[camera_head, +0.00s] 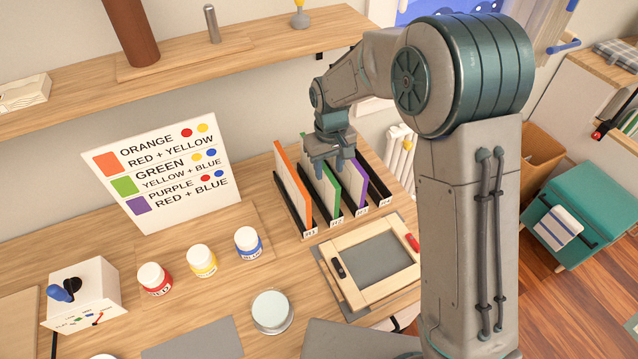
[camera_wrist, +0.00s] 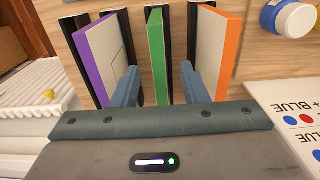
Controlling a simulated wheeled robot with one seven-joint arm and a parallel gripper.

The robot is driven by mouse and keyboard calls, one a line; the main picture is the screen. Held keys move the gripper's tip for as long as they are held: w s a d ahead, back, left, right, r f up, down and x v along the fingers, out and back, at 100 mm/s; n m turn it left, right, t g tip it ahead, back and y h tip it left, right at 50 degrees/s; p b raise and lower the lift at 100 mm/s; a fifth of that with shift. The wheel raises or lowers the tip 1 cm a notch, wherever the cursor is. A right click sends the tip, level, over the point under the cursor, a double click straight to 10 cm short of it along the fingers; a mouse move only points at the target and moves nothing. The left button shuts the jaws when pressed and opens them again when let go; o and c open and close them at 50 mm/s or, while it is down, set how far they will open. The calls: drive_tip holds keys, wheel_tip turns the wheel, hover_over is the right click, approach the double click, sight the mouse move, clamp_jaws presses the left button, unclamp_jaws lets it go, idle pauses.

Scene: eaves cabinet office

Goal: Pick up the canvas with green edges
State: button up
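The canvas with green edges (camera_head: 335,197) stands upright in the middle of a dark slotted rack, between an orange-edged canvas (camera_head: 292,186) and a purple-edged canvas (camera_head: 359,183). In the wrist view the green-edged canvas (camera_wrist: 158,58) shows edge-on in the centre. My gripper (camera_head: 329,166) is over the rack, pointing down. In the wrist view my gripper (camera_wrist: 160,82) is open, with one finger on each side of the green edge and a visible gap on both sides. The canvas's lower part is hidden by the rack.
The orange-edged (camera_wrist: 232,45) and purple-edged (camera_wrist: 96,58) canvases stand close outside my fingers. A wooden frame with a grey panel (camera_head: 375,257) lies in front of the rack. Red, yellow and blue paint jars (camera_head: 248,243) stand to the left. A shelf (camera_head: 240,62) runs above.

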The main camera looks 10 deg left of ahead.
sight(330, 176)
drive_tip(key=f+b, duration=0.1)
drive_tip(key=f, duration=0.1)
drive_tip(key=f+b, duration=0.2)
drive_tip(key=f, duration=0.1)
drive_tip(key=shift+s+d+f, duration=0.15)
drive_tip(key=shift+d+f, duration=0.05)
drive_tip(key=shift+r, duration=0.1)
clamp_jaws()
